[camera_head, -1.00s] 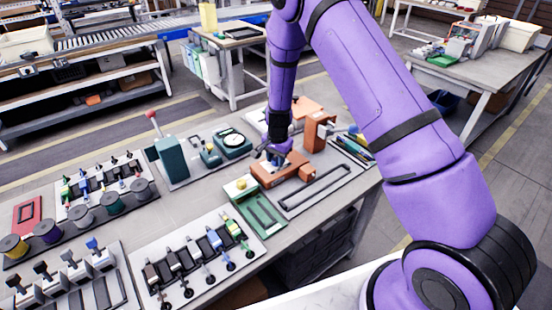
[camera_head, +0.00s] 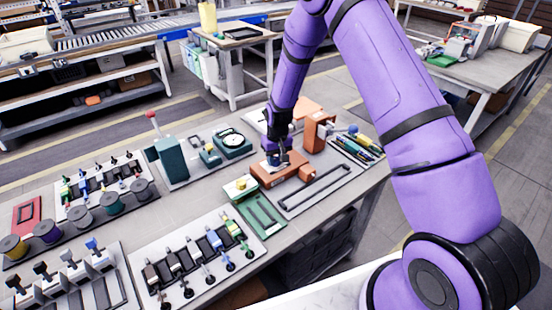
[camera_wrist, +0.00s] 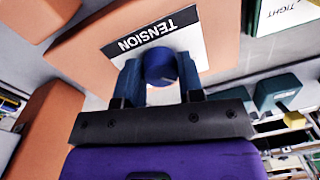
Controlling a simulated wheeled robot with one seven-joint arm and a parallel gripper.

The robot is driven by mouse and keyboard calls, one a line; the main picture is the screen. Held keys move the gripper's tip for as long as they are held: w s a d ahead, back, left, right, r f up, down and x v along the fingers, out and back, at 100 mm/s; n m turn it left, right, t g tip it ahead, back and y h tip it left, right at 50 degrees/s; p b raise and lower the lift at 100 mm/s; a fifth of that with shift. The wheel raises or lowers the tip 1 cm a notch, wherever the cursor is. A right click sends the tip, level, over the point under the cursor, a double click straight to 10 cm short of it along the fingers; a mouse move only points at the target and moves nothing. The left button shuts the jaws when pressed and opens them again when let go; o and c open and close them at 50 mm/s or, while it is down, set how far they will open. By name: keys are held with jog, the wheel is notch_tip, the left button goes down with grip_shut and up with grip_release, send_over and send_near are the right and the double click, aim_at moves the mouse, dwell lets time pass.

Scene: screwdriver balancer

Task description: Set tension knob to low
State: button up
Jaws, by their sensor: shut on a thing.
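The tension knob (camera_wrist: 160,66) is a round blue knob on a white plate (camera_wrist: 202,32) with a black "TENSION" label (camera_wrist: 158,36) in the wrist view. The plate sits on an orange block, the balancer (camera_head: 268,176), on the workbench in the head view. My gripper (camera_wrist: 160,84) is shut on the knob, with one dark finger on each side of it. In the head view my gripper (camera_head: 276,160) is over the block's top, and the knob is mostly hidden there. The knob's pointer and any low mark cannot be made out.
An orange upright block (camera_head: 318,132) stands just behind and right of the balancer. A green tray (camera_head: 262,222) lies in front, and a tray of screwdrivers (camera_head: 358,148) lies to the right. Teal devices (camera_head: 172,160) stand to the left.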

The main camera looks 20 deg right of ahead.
aim_at(277, 158)
jog(key=shift+n, duration=1.6)
jog(key=o, duration=0.9)
jog(key=shift+o, duration=0.2)
notch_tip(277, 158, up, 11)
jog(key=shift+w+d, duration=0.15)
jog(key=shift+d, duration=0.1)
jog(key=shift+f, duration=0.1)
